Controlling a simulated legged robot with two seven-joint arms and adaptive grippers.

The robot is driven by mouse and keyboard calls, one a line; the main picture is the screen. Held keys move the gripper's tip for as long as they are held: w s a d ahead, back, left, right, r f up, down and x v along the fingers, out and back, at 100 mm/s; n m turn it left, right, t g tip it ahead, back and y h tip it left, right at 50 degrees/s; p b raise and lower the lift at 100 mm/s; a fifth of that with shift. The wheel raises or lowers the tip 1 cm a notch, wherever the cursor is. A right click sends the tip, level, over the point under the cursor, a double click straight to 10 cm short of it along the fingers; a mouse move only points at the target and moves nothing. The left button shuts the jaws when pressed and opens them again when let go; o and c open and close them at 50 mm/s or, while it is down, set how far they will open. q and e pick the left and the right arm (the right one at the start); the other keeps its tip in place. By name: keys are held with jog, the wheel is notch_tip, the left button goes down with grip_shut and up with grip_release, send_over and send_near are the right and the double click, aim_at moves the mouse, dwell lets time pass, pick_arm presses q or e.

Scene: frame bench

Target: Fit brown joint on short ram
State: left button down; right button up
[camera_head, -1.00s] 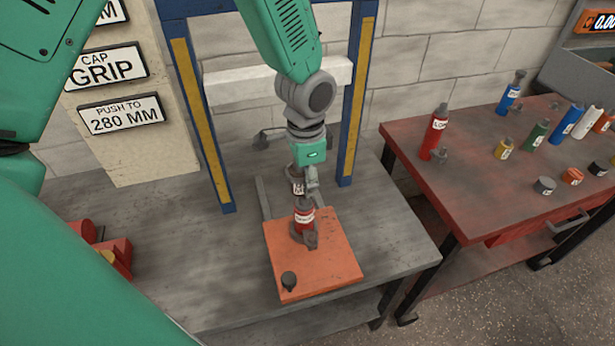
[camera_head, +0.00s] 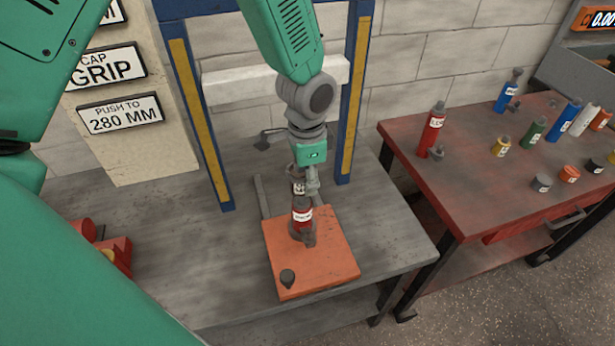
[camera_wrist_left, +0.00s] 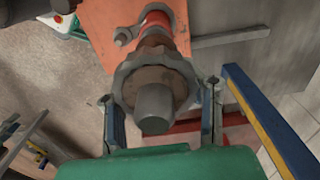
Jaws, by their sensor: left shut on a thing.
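The short ram (camera_head: 302,216) is a red cylinder with a white label, standing upright in a grey clamp on an orange plate (camera_head: 335,262). The brown joint (camera_head: 298,186), dark with a pale label, is directly above it. My left gripper (camera_head: 312,184) is shut on the joint, pointing down. In the left wrist view, the joint (camera_wrist_left: 152,78) shows its brown body and grey end between the two fingers, with the red ram (camera_wrist_left: 157,20) beyond it, roughly in line. I cannot tell whether joint and ram touch. My right gripper is out of view.
A blue and yellow frame (camera_head: 197,120) with a white crossbar stands behind the plate on the grey bench (camera_head: 385,235). A red table (camera_head: 470,195) at right holds several coloured cylinders. Red parts (camera_head: 115,250) lie at left.

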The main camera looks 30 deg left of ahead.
aim_at(308, 199)
pick_arm(q)
jog(key=shift+d+f, duration=0.2)
jog(key=shift+f, duration=0.15)
jog(key=shift+a+f+b, duration=0.1)
jog(key=shift+f+b, duration=0.2)
jog(key=shift+f, duration=0.1)
jog(key=shift+f, duration=0.35)
jog(key=shift+f+b, duration=0.4)
jog(key=shift+f, duration=0.3)
jog(key=c, duration=0.9)
grip_release()
jog(key=shift+r, duration=0.5)
notch_tip(308, 199, up, 11)
jog(key=shift+f, duration=0.1)
